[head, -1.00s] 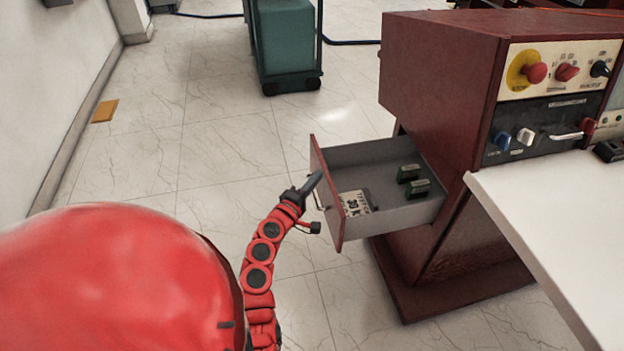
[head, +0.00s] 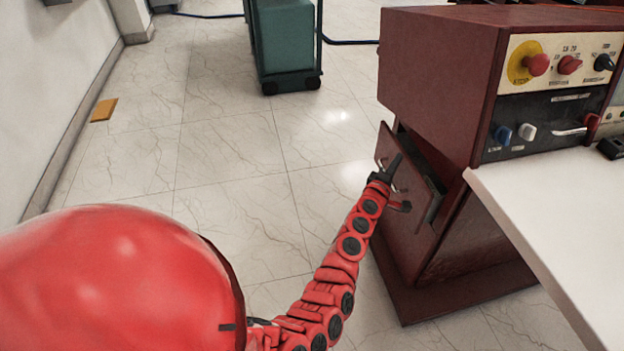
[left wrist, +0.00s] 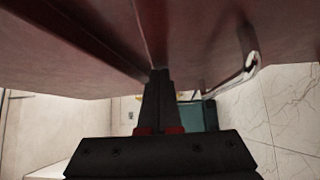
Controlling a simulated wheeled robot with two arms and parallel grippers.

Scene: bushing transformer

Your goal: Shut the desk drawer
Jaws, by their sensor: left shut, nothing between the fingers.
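The desk drawer (head: 410,172) has a dark red front and sticks out only a little from the desk (head: 440,80). A narrow dark gap shows behind its front, and its contents are hidden. My left gripper (head: 397,163) is shut and empty, up against or very close to the drawer front. In the left wrist view its closed fingers (left wrist: 158,80) point at the dark red panel, with the metal handle (left wrist: 238,68) to their right. I cannot tell whether the fingertips touch the panel. My right gripper is not in view.
A control panel (head: 555,95) with knobs and switches is on the desk's upper front. A white tabletop (head: 560,215) juts out at the right. A green cart (head: 283,45) stands at the back.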

